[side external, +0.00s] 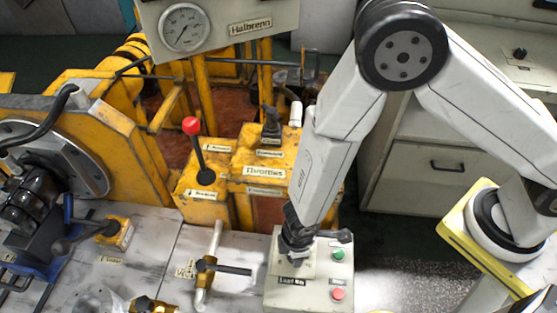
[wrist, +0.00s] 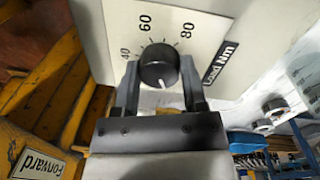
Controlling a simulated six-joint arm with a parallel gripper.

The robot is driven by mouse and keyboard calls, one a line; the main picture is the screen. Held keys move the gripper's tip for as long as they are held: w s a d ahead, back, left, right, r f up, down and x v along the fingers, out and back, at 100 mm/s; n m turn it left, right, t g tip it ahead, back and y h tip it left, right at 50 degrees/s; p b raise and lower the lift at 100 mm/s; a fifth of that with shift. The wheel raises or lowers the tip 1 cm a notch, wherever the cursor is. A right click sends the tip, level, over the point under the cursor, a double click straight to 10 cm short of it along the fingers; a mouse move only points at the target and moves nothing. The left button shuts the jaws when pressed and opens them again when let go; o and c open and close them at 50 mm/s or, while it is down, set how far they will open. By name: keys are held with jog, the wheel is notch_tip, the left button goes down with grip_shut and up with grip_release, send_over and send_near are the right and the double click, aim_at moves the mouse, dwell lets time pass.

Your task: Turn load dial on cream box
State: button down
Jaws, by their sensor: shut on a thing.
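The cream box (side external: 310,295) stands on the light bench in the lower middle of the side view, with a "Load Nm" label on its top. The black load dial (wrist: 158,66) shows in the wrist view between my gripper's two fingers, with a white pointer line and the numbers 40, 60 and 80 around it. My gripper (wrist: 160,85) is shut on the dial, one finger on each side. In the side view my gripper (side external: 297,240) points down onto the box and hides the dial.
A green button (side external: 338,255) and a red button (side external: 338,294) sit on the box's right side. A valve with a black handle (side external: 228,269) stands close on the left. A yellow throttle console (side external: 262,170) with a red-knobbed lever (side external: 192,127) is behind.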

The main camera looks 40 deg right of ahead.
jog(key=shift+w+n, duration=0.1)
jog(key=shift+n, duration=0.3)
jog(key=shift+c, duration=0.7)
grip_release()
jog(key=shift+r, duration=0.1)
jog(key=shift+s+a+r, duration=0.1)
jog(key=shift+s+r, duration=0.05)
jog(key=shift+r, duration=1.75)
jog(key=shift+s+r, duration=0.1)
jog(key=shift+r, duration=1.8)
jog(key=shift+w+r, duration=0.1)
